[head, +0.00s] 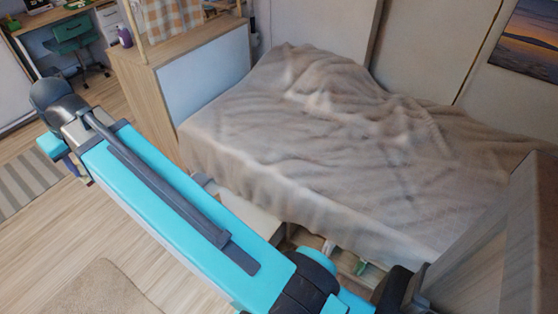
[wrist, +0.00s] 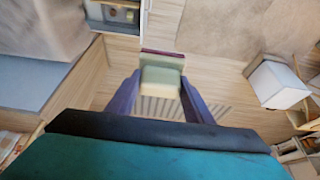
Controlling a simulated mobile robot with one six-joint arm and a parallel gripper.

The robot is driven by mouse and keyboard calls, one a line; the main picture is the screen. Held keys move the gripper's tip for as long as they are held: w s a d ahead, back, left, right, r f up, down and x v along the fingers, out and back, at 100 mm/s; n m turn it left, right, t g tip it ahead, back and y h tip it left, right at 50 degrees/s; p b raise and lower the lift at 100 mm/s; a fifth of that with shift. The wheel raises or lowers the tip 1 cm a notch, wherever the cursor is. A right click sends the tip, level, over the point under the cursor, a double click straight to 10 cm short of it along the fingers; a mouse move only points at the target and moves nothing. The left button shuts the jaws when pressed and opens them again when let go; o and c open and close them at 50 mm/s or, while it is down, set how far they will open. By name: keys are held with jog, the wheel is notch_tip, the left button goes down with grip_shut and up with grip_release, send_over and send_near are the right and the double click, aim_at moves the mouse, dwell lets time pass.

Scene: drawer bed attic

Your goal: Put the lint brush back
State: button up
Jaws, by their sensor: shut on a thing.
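In the wrist view, my gripper (wrist: 160,92) is shut on a blocky thing with a pale green part, a cream end and a dark maroon edge. I take this to be the lint brush (wrist: 162,77), seen nearly end-on. It is held clear above the wooden floor, with the striped rug beyond it. In the head view, my arm reaches to the left, away from the bed. The gripper's fingers and the held thing are mostly hidden there behind the wrist.
The bed (head: 320,140) has a rumpled beige blanket. Below its near edge is a partly hidden drawer space with a small green thing (head: 360,266) in it. A wooden cabinet (head: 150,85) stands at the bed's left end. A desk and green chair (head: 75,42) are far left. Floor is open at left.

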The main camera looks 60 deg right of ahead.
jog(key=s+d+f+p, duration=0.2)
jog(key=d+f, duration=0.3)
jog(key=d, duration=0.4)
jog(key=s+d+f+p, duration=0.15)
jog(key=d+f, duration=0.25)
jog(key=d, duration=0.4)
jog(key=s+d+f+p, duration=0.1)
jog(key=s+d+f, duration=0.3)
jog(key=d, duration=0.5)
jog(key=s+d+f+p, duration=0.2)
jog(key=s+d+f, duration=0.4)
jog(key=s+d, duration=0.2)
jog(key=s+d+f+p, duration=0.2)
jog(key=s+d+f, duration=0.4)
jog(key=s+d, duration=0.3)
jog(key=shift+s+f+p, duration=0.35)
jog(key=shift+s+p, duration=0.05)
jog(key=shift+s, duration=0.15)
jog(key=shift+w+d+f+b, duration=0.1)
jog(key=shift+d+f+b, duration=0.15)
jog(key=shift+b, duration=1.05)
jog(key=d+b, duration=0.1)
jog(key=b, duration=0.4)
jog(key=shift+w+d, duration=0.1)
jog(key=shift+w, duration=0.05)
jog(key=d+b, duration=0.1)
jog(key=b, duration=0.6)
jog(key=shift+b, duration=0.3)
